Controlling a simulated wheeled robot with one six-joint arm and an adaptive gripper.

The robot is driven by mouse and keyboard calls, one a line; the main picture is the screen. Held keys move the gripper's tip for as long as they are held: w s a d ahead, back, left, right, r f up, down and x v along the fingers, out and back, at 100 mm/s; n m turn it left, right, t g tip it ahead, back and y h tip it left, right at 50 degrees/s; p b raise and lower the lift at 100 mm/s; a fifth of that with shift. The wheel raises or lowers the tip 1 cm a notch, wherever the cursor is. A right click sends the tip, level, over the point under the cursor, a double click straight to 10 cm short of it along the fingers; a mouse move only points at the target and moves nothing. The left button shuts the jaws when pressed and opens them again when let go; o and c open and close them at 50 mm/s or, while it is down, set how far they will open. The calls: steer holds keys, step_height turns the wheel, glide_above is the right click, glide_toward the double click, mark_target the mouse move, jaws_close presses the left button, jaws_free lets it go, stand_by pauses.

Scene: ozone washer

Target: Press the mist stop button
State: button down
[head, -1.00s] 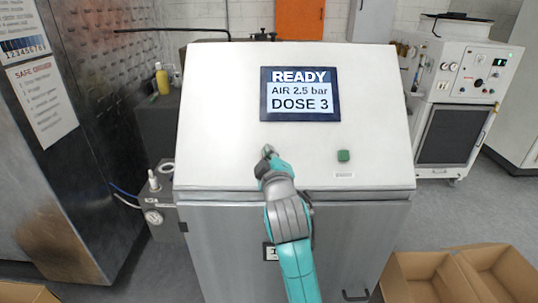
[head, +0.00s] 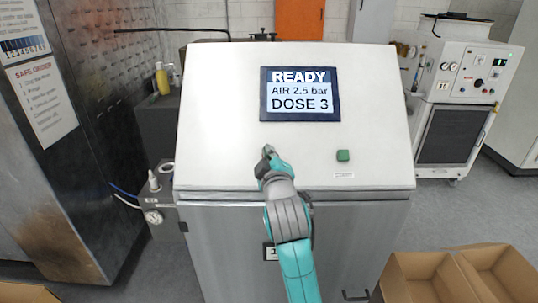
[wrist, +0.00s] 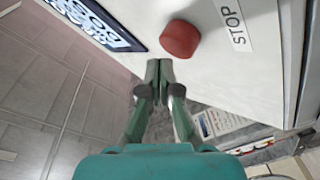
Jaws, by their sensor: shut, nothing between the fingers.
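The red stop button (wrist: 180,39) stands on the pale panel (wrist: 215,75) in the wrist view, with a label reading STOP (wrist: 236,25) beside it. In the head view the red button is hidden, apparently behind my gripper (head: 267,150). In the wrist view my gripper (wrist: 159,66) is shut and empty. Its fingertips are close to the button's lower left edge there; I cannot tell if they touch it. In the head view the fingertips are at the lower left of the sloping panel (head: 215,110), below the display.
The display (head: 300,94) reads READY, AIR 2.5 bar, DOSE 3. A green button (head: 343,155) is on the panel right of my gripper. Open cardboard boxes (head: 425,262) are at lower right. A dark metal cabinet (head: 75,200) stands at left.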

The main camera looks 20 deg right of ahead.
stand_by(0.4)
steer(key=shift+w+d+f, duration=0.1)
steer(key=shift+w+f, duration=0.2)
steer(key=shift+w+d+f, duration=0.1)
steer(key=shift+w+f, duration=0.2)
steer(key=shift+f, duration=0.05)
stand_by(1.0)
steer(key=shift+r, duration=0.1)
steer(key=shift+s+a+r, duration=0.2)
steer(key=shift+s+r, duration=0.4)
stand_by(0.3)
steer(key=shift+s+a+r, duration=0.3)
steer(key=shift+s+r, duration=0.55)
steer(key=shift+r, duration=0.05)
steer(key=shift+s+a+r, duration=0.25)
steer(key=shift+s+r, duration=0.6)
